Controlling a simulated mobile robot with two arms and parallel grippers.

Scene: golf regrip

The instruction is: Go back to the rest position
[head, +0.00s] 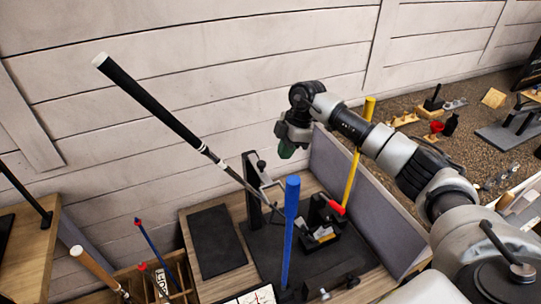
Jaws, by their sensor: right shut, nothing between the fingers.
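My right arm reaches in from the right. My right gripper (288,149) hangs in the air in front of the white plank wall, pointing down, with a dark green part at its tip. It looks shut and holds nothing. It is to the right of a golf club with a black grip (150,103), apart from it. The club slants from upper left down to the black stand (254,190) on the workbench. My left gripper is not in view.
A blue upright rod (291,225) and a yellow one (357,155) rise near the bench. A red-handled clamp (325,221) sits by a grey divider panel (352,195). A black mat (216,240) lies on the left of the bench. A wooden bin (130,279) holds several clubs.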

